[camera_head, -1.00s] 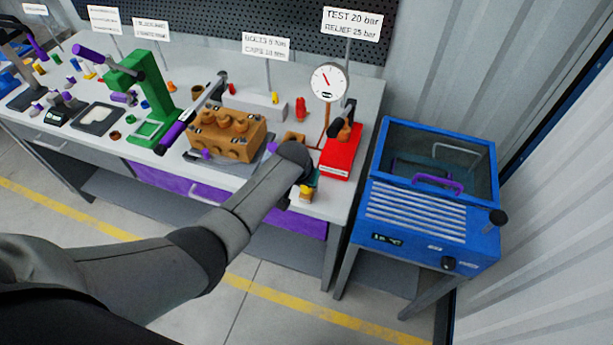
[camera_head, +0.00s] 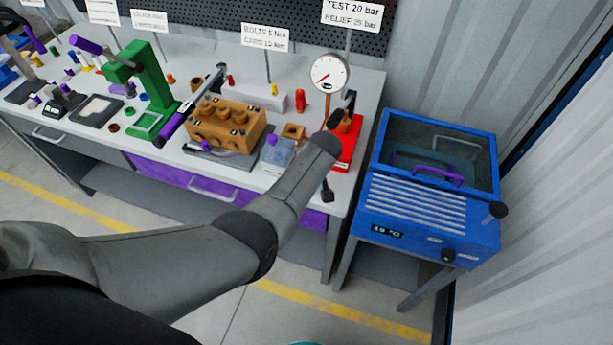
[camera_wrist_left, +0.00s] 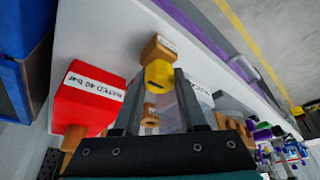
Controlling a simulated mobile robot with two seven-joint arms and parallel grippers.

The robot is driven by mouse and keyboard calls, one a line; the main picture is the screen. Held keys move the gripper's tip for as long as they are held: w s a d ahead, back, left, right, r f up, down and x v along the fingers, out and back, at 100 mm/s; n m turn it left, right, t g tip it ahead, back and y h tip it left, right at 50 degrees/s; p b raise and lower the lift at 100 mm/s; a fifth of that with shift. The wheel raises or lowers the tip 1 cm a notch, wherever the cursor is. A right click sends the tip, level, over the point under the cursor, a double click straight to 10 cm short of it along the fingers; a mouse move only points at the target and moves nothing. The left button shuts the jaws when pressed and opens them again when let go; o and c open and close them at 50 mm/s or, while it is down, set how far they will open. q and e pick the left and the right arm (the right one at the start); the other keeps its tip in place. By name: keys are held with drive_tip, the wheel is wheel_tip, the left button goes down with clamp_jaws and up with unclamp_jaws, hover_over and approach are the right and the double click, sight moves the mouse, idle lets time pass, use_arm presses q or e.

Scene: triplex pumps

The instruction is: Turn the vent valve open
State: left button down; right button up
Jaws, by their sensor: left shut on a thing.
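In the left wrist view a yellow knob (camera_wrist_left: 158,73) with a dark slot sits in front of a brass block (camera_wrist_left: 160,47) with a small label. I take this knob for the vent valve. My left gripper (camera_wrist_left: 157,82) has one finger on each side of it and is shut on it. In the head view my arm hides the knob and the fingers. The gauge (camera_head: 329,73) stands behind, its red needle pointing down to the left. The red pump box (camera_head: 349,147) stands beside my wrist and shows in the left wrist view (camera_wrist_left: 90,98). My right gripper is not in view.
A clear bottle with a purple cap (camera_head: 277,153) stands left of my wrist, beside the brown pump block (camera_head: 225,127). A blue bath with a lid (camera_head: 430,205) stands to the right, beyond the bench edge. A green press (camera_head: 150,90) stands farther left.

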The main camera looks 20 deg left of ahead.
use_arm(q)
drive_tip(key=shift+n, duration=0.3)
drive_tip(key=shift+c, duration=2.3)
unclamp_jaws()
